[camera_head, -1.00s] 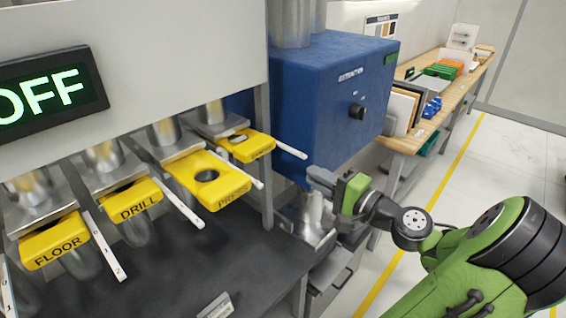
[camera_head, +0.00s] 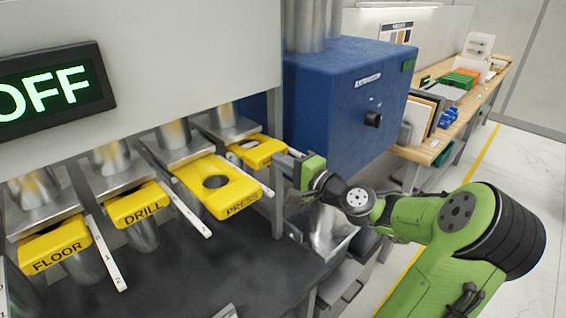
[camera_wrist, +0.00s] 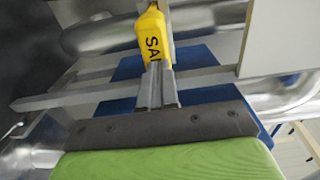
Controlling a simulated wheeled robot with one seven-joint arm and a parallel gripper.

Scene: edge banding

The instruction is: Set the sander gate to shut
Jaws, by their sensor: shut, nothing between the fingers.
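The sander gate is the yellow slide plate (camera_head: 257,152) farthest right in the row under the metal ducts. It stands partly out of its slot, with part of its hole showing. In the wrist view its yellow end (camera_wrist: 151,32) carries the letters "SA"; the rest of the word is hidden. My gripper (camera_head: 287,160) is shut and empty, with its fingertips at the gate's front end. In the wrist view the closed fingertips (camera_wrist: 155,68) are right at the lettered end; I cannot tell whether they touch it.
The press (camera_head: 215,186), drill (camera_head: 135,205) and floor (camera_head: 52,247) gates stick out to the left, with white numbered strips beside them. A blue extraction box (camera_head: 335,100) stands just behind my gripper. A grey post (camera_head: 275,150) is close by. The dark bench below is mostly clear.

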